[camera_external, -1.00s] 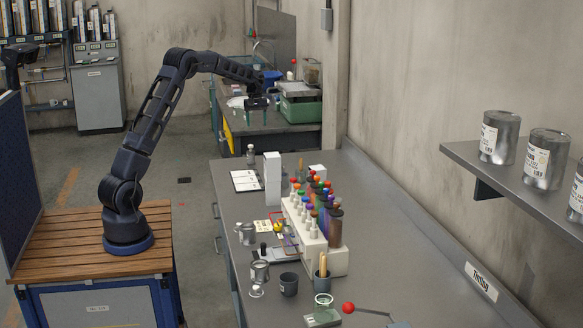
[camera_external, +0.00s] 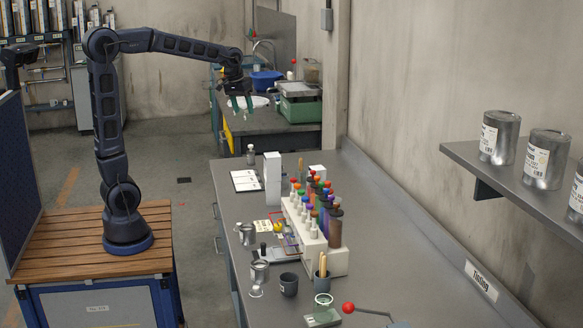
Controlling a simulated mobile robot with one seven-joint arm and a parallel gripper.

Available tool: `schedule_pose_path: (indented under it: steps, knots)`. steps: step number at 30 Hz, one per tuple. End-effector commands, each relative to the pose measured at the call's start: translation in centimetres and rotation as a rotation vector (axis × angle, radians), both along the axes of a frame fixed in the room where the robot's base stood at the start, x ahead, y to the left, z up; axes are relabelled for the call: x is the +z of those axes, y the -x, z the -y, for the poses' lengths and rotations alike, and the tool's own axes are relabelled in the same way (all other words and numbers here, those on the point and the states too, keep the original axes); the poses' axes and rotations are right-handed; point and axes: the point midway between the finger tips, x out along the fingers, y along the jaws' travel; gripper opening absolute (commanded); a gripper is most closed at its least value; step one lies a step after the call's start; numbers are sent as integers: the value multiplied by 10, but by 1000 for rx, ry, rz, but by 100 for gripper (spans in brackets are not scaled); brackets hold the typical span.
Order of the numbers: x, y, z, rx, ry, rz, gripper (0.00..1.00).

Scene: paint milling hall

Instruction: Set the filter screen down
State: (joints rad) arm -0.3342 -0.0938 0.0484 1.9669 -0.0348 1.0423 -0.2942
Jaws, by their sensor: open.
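My gripper (camera_external: 240,108) hangs over the front of the far sink bench (camera_external: 268,123), pointing down. Its green-tipped fingers are apart, with nothing visible between them. A pale round flat thing (camera_external: 260,101) lies on that bench just behind and right of the fingers, partly hidden by them. It may be the filter screen, but it is too small and far to tell. I cannot tell whether the fingers touch it.
A blue basin (camera_external: 266,79) and a green-based scale-like device (camera_external: 299,100) stand on the far bench. The nearer tinting bench (camera_external: 376,229) holds a rack of colourant bottles (camera_external: 316,222), cans and a white box (camera_external: 272,178).

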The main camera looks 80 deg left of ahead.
Motion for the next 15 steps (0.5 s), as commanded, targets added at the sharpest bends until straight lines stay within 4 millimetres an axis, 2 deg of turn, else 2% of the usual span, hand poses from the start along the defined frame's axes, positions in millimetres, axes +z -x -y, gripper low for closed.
schedule_pose_path:
  steps: [1,6,15]
  knots:
    - [4,14,18,-38,-8,11,61]
    - [6,57,66,-158,-34,37,61]
    - [-7,140,133,-373,-83,85,61]
